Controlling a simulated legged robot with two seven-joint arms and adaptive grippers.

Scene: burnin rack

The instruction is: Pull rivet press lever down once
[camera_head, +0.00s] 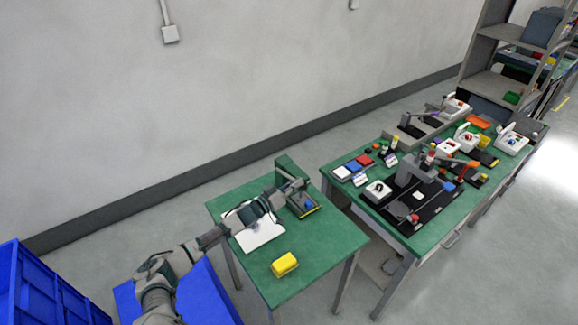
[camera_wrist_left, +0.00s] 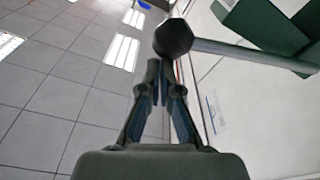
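The green rivet press (camera_head: 287,164) stands at the back of the small green table. In the left wrist view its green body (camera_wrist_left: 262,22) is at the upper right, and a grey lever rod (camera_wrist_left: 240,54) runs from it to a dark ball knob (camera_wrist_left: 173,38). My left gripper (camera_head: 277,197) is at the press, its arm reaching over the table from the left. In the wrist view the fingers (camera_wrist_left: 159,72) are drawn together at the tips with nothing seen between them. The knob shows just past the tips; I cannot tell if they touch. My right gripper is out of view.
A dark tray with a blue part (camera_head: 306,206) sits by the press. A white sheet (camera_head: 262,233) and a yellow box (camera_head: 285,264) lie on the small table (camera_head: 322,247). A crowded green bench (camera_head: 437,232) stands to the right, past a narrow gap. Blue bins (camera_head: 40,290) are at lower left.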

